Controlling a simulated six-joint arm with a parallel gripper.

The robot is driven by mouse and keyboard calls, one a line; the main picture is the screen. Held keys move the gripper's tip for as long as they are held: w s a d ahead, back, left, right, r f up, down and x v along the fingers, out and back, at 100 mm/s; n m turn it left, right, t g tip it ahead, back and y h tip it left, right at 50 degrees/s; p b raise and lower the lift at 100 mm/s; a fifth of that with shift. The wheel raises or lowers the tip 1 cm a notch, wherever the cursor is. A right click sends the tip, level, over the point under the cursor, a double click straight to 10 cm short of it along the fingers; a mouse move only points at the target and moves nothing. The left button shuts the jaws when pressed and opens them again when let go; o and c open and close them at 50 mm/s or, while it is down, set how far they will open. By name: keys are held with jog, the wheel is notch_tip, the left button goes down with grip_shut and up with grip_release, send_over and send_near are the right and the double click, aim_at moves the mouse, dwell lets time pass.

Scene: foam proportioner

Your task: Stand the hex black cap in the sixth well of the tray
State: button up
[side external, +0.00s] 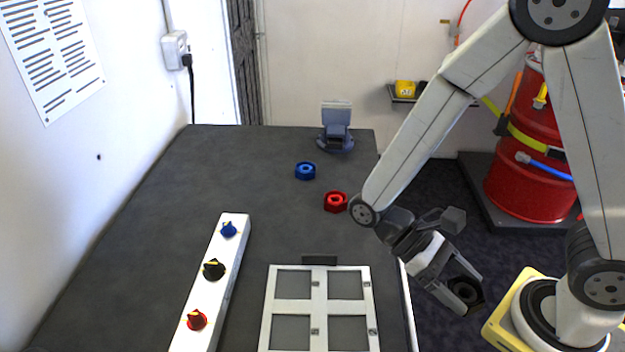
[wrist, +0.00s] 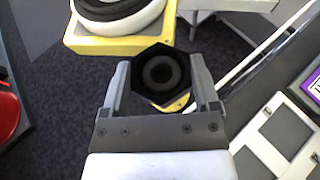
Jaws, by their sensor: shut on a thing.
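The hex black cap (side external: 465,293) is between the fingers of my gripper (side external: 458,287), which is shut on it. In the wrist view the cap (wrist: 160,75) shows its round hollow centre, with one finger of my gripper (wrist: 161,66) on each side. My gripper and the cap are past the table's right edge, near my base and apart from the tray. The tray (side external: 293,307) is a white frame with square grey wells at the table's front right. The wells in view look empty, and its near part is cut off. Part of the tray (wrist: 257,146) shows at right in the wrist view.
A white bar (side external: 232,262) with blue, black and red knobs stands left of the tray. A red hex cap (side external: 336,202) and a blue one (side external: 305,171) lie behind it. A grey device (side external: 336,128) stands at the back. A red drum (side external: 530,160) stands right.

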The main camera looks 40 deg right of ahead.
jog(key=n+h, duration=0.1)
jog(key=h, duration=0.1)
jog(key=n+t+h, duration=0.1)
jog(key=n+h, duration=0.1)
jog(key=shift+w+d, duration=0.2)
jog(key=shift+d, duration=0.2)
jog(key=shift+w+d+n+t+h, duration=0.2)
jog(key=shift+n+t+h, duration=0.3)
jog(key=shift+n+h, duration=0.5)
jog(key=w+a+r+n+t+h, duration=0.25)
jog(key=w+n+t+h, duration=0.3)
jog(key=n+t, duration=0.55)
jog(key=n+t+y, duration=0.2)
jog(key=n+t, duration=0.5)
jog(key=t, duration=0.1)
send_over(294, 290)
jog(key=f, duration=0.6)
jog(key=shift+s+d+f, duration=0.2)
jog(key=shift+s+f, duration=0.15)
jog(key=shift+s, duration=0.05)
jog(key=shift+w+a+f+g, duration=0.2)
jog(key=shift+w+f+g, duration=0.1)
jog(key=shift+w+f, duration=0.15)
jog(key=shift+f, duration=0.1)
